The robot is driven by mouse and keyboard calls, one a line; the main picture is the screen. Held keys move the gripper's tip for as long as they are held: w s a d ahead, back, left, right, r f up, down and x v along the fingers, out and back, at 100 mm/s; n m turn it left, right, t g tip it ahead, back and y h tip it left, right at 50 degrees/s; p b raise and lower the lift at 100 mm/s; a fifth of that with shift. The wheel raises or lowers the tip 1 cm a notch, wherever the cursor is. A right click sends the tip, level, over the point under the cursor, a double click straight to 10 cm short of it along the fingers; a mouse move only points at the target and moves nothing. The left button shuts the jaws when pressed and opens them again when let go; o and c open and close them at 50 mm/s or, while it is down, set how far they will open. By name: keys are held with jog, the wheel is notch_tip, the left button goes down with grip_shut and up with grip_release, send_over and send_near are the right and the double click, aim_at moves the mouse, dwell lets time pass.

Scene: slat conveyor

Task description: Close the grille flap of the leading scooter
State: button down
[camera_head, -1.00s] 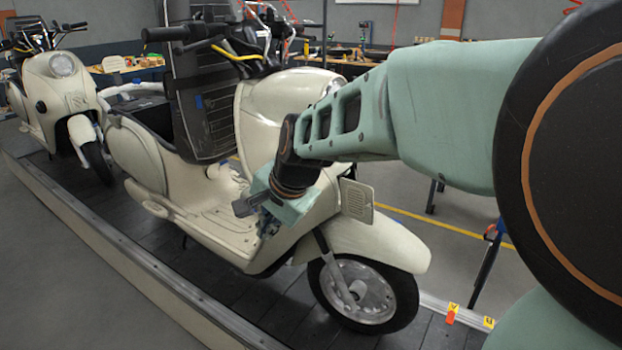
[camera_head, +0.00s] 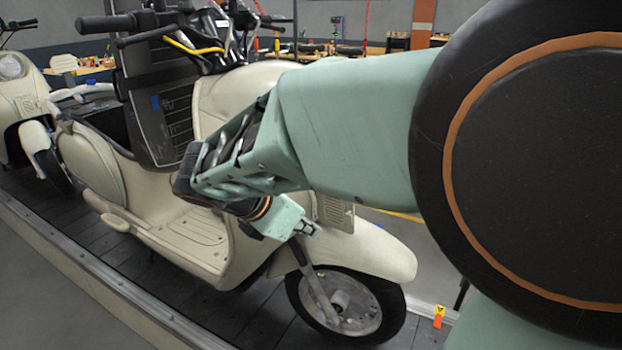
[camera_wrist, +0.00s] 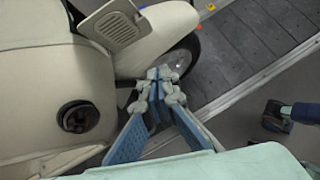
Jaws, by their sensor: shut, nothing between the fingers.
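The leading scooter (camera_head: 225,105) is cream and stands on the conveyor, its front wheel (camera_head: 345,305) to the right. Its grille flap (camera_head: 335,212) is a small slotted cream panel, partly hidden behind my arm in the head view. In the wrist view the flap (camera_wrist: 113,24) stands out from the body at the top, swung open. My gripper (camera_head: 308,229) is shut and empty, just below and left of the flap in the head view. In the wrist view its fingertips (camera_wrist: 160,76) are below and right of the flap, apart from it, near the front wheel.
A second cream scooter (camera_head: 25,100) stands behind at the left. The slatted conveyor deck (camera_wrist: 255,45) has a metal edge rail. An orange marker (camera_head: 439,316) sits on the rail by the front wheel. A round black part (camera_wrist: 77,117) is on the scooter body.

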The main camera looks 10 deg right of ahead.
jog(key=w+n, duration=0.1)
jog(key=n, duration=0.1)
send_near(349, 223)
jog(key=s+f+x, duration=0.1)
jog(key=x, duration=0.5)
jog(key=shift+w+a+r+t, duration=0.1)
jog(key=shift+w+r+t, duration=0.25)
jog(key=shift+w, duration=0.1)
